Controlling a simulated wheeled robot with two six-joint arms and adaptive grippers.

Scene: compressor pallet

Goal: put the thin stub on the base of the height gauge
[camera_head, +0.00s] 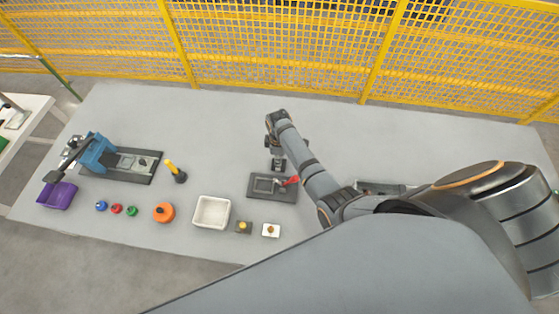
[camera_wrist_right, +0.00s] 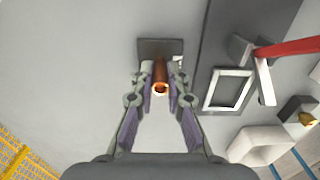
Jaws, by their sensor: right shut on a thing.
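My right gripper (camera_head: 277,148) is over the middle of the table, beyond a dark fixture plate. In the right wrist view my right gripper (camera_wrist_right: 160,88) is shut on a thin copper-coloured stub (camera_wrist_right: 160,75), with a round hollow-looking end facing the camera. A small dark grey plate (camera_wrist_right: 153,46) lies behind the stub in that view; it also shows below the gripper in the head view (camera_head: 278,165). It may be the base of the height gauge, but I cannot tell for sure. Whether the stub touches it is unclear. My left gripper is not in view.
The dark fixture plate (camera_head: 259,197) with a light frame and red handle (camera_head: 292,180) is close by. A white bin (camera_head: 211,212), an orange round part (camera_head: 163,212) and small coloured knobs stand left. A blue press (camera_head: 95,150) and purple bin (camera_head: 58,196) are far left.

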